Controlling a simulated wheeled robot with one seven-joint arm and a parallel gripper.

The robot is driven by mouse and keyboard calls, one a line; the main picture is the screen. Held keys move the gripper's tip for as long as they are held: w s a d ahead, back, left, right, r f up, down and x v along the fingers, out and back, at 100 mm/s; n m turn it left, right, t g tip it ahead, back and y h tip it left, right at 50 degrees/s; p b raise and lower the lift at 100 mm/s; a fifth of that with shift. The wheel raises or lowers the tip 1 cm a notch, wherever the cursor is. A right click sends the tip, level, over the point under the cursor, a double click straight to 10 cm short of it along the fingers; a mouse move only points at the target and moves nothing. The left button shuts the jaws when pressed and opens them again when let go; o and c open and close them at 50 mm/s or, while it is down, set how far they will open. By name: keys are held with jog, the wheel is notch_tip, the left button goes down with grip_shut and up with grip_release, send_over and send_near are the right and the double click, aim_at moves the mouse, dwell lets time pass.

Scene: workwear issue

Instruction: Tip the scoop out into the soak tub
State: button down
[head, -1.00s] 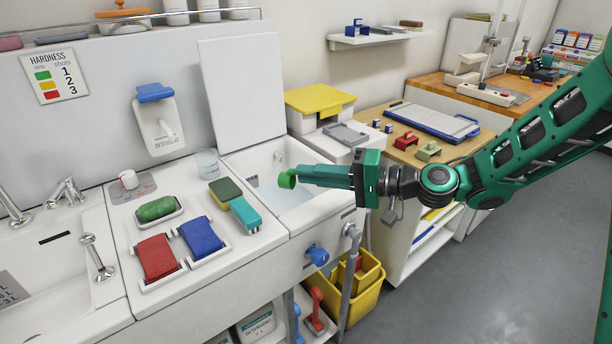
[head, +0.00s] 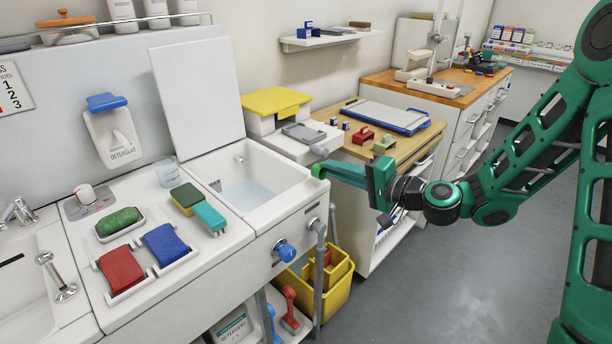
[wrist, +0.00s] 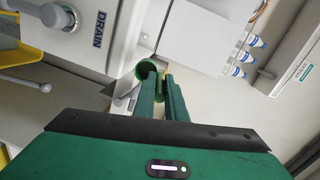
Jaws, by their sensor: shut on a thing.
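The soak tub (head: 288,202) is the white basin with its lid raised, holding pale water, in the middle of the head view. My gripper (head: 338,173) is shut on a small green scoop (head: 317,171). In the head view the scoop appears at the tub's right rim; I cannot tell its exact height or depth there. The scoop (wrist: 147,68) also shows at the fingertips of my gripper (wrist: 165,90) in the wrist view, where it appears beyond the tub's front panel. Whether anything is in the scoop is not visible.
A blue drain knob (head: 285,251) sticks out of the tub's front. A small machine with a yellow top (head: 275,103) stands behind the tub's right end. Red and green blocks lie on the wooden bench (head: 410,150). A yellow bin (head: 330,290) stands below.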

jog(key=w+d+f+m+t+h, duration=0.2)
jog(key=w+d+m+h, duration=0.3)
jog(key=d, duration=0.8)
jog(key=w+d+f+m+t+h, duration=0.3)
jog(key=w+d+h, duration=0.5)
jog(key=w+d, duration=0.3)
jog(key=shift+w+d+m+t, duration=0.3)
jog(key=shift+d+m+t, duration=0.5)
jog(key=shift+m, duration=0.4)
jog(key=shift+s+d, duration=0.1)
jog(key=shift+d, duration=0.05)
